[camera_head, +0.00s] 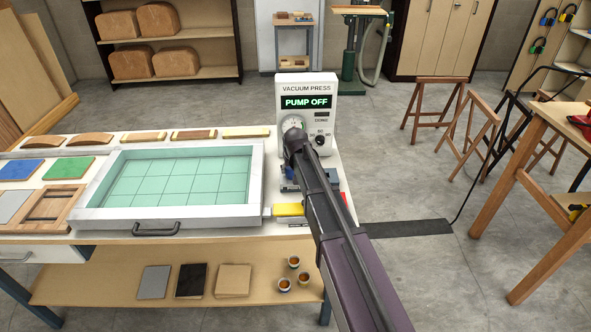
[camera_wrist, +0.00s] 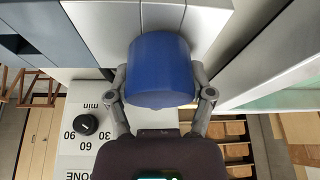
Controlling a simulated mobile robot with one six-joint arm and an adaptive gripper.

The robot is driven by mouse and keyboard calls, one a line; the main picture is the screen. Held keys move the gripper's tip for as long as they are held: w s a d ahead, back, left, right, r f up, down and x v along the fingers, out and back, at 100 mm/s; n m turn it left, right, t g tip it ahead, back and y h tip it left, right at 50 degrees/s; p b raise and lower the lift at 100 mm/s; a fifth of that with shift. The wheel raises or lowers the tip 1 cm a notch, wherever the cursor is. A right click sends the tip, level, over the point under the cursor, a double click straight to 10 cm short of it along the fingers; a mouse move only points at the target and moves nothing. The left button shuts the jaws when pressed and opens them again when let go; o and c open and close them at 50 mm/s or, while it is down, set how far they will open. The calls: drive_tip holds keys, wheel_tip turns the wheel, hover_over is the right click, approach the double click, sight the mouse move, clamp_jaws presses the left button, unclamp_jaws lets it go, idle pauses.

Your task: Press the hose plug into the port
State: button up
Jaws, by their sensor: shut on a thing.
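In the wrist view a blue, rounded block (camera_wrist: 160,70), which looks like the hose plug, sits between the two fingers of my gripper (camera_wrist: 160,88). The fingers touch it on both sides, so the gripper is shut on it. Grey-white surfaces lie just beyond the blue piece. I cannot make out the port or whether the plug touches it. The vacuum press box (camera_head: 307,90) stands at the bench's right end and reads PUMP OFF.
The press frame (camera_head: 170,212) with a green gridded sheet (camera_head: 178,176) fills the bench left of my arm. A yellow piece (camera_head: 288,210) lies by its right corner. The timer knob (camera_wrist: 86,124) shows in the wrist view. Stools (camera_head: 440,85) stand at right.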

drive_tip(key=shift+f, duration=0.1)
idle(0.6)
drive_tip(key=o, duration=1.2)
drive_tip(key=shift+c, duration=0.2)
